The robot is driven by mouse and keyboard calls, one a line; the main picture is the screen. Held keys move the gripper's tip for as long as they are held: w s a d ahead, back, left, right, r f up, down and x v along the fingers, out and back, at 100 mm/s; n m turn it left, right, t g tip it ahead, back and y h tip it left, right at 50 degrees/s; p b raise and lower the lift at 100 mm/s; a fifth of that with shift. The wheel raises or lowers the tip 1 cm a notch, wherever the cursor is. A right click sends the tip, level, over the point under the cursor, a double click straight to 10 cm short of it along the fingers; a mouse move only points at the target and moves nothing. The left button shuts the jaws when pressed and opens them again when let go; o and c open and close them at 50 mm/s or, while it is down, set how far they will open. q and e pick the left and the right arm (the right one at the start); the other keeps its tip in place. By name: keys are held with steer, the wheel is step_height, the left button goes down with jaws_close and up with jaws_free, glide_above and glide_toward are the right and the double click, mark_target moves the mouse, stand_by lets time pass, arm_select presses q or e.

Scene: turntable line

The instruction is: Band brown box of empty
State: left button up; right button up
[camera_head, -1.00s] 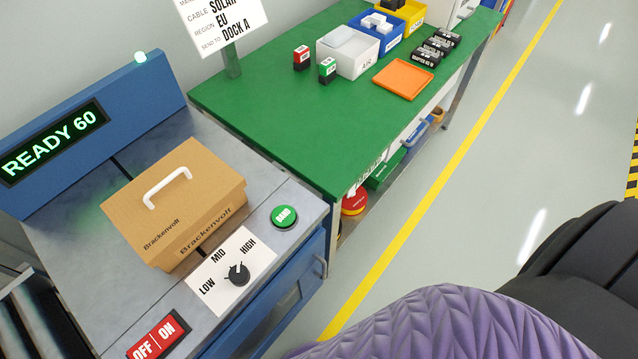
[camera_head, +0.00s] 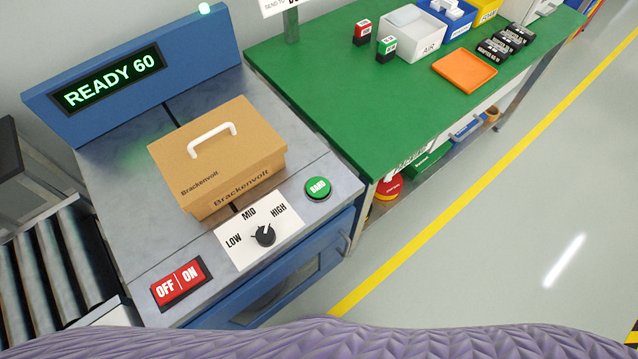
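A closed brown box (camera_head: 222,160) marked "Brackenvolt", with a white handle (camera_head: 212,138) on its lid, sits on the grey top of the banding machine (camera_head: 110,205). No band shows around it. The machine's display (camera_head: 108,79) reads "READY 60". Its front edge carries a green BAND button (camera_head: 317,187), a LOW/MID/HIGH dial (camera_head: 264,235) with its pointer up near MID to HIGH, and a red OFF/ON switch (camera_head: 180,283). Neither of my grippers is in view.
A roller conveyor (camera_head: 45,255) lies left of the machine. A green table (camera_head: 350,110) on the right holds an orange tray (camera_head: 465,72), white, blue and yellow bins, two small stamps and several black boxes. Floor right of the yellow line is clear.

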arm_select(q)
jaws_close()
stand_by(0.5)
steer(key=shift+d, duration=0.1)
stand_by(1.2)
